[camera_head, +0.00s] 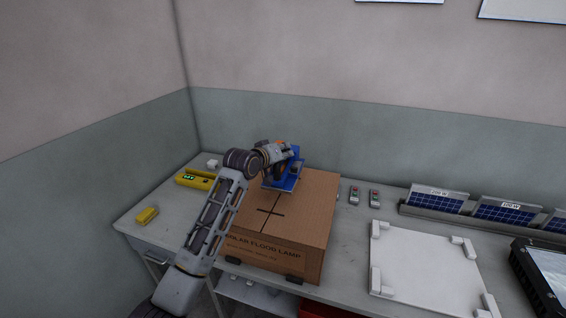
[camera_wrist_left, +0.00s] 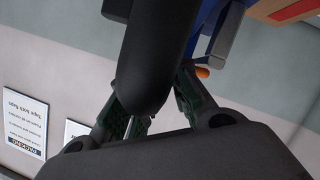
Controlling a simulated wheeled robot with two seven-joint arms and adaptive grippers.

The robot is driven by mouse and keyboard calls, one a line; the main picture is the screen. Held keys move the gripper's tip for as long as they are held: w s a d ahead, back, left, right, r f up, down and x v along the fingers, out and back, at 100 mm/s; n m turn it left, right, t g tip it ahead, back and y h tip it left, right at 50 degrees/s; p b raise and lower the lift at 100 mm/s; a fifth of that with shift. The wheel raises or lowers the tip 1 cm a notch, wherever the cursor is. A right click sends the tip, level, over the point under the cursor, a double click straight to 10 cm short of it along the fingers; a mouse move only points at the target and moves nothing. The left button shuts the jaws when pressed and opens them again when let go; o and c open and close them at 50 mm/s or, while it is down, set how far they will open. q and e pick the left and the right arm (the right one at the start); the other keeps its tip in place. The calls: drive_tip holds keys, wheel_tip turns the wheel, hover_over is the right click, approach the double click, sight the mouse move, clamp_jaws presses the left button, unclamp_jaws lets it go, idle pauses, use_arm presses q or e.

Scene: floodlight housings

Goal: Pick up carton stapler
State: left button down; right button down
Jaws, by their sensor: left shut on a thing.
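The blue carton stapler (camera_head: 289,176) is at the top of the cardboard carton (camera_head: 262,215), near its back edge, with an orange part on top. Whether it rests on the carton or is held just above it, I cannot tell. My left gripper (camera_head: 281,166) is shut on the stapler, coming in from the left over the carton. In the left wrist view the fingers (camera_wrist_left: 160,112) close around a dark handle, and the stapler's blue body (camera_wrist_left: 222,30) shows at the top. My right gripper is not in view.
A yellow tool (camera_head: 195,181) and a small yellow block (camera_head: 147,215) lie at the left of the grey table. A white fixture plate (camera_head: 425,265) and a rack of solar panels (camera_head: 480,210) stand at the right.

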use_arm(q)
drive_tip(key=shift+r, duration=1.25)
